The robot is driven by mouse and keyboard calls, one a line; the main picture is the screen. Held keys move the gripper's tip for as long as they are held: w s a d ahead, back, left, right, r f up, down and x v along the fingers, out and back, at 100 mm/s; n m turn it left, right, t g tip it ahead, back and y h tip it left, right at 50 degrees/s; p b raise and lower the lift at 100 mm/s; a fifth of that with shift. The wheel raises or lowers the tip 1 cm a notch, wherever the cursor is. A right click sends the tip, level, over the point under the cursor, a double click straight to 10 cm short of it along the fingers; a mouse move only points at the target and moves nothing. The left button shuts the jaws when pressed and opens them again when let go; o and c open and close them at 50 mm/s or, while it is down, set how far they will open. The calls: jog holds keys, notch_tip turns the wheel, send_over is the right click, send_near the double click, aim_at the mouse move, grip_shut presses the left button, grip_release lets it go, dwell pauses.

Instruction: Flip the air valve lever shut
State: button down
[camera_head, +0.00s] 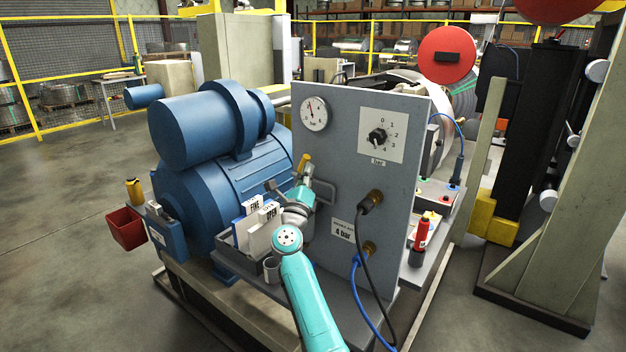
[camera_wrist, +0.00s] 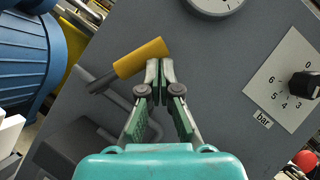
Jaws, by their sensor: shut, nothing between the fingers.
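The air valve lever has a yellow grip (camera_wrist: 141,57) on a dark stem, in front of the grey panel (camera_wrist: 215,75). In the wrist view the grip slants, its right end higher. My gripper (camera_wrist: 160,67) is shut and empty. Its fingertips appear just below the right end of the yellow grip; I cannot tell whether they touch it. In the head view the yellow grip (camera_head: 304,161) shows at the panel's left side, just above my gripper (camera_head: 307,178). The valve body is mostly hidden there by my gripper and wrist.
The panel carries a round gauge (camera_head: 314,113), a rotary dial (camera_head: 377,138) and a grey bracket handle (camera_head: 323,191) close to my gripper. A black hose (camera_head: 380,260) and a blue hose (camera_head: 358,285) hang at right. A blue motor (camera_head: 215,165) and upright cards (camera_head: 262,232) stand at left.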

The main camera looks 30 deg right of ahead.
jog(key=shift+w+a+r, duration=0.2)
jog(key=shift+w+r, duration=0.4)
jog(key=shift+r, duration=0.05)
jog(key=shift+w+a+r, duration=0.25)
jog(key=shift+w+r, duration=0.1)
jog(key=shift+w, duration=0.35)
jog(key=shift+a, duration=0.1)
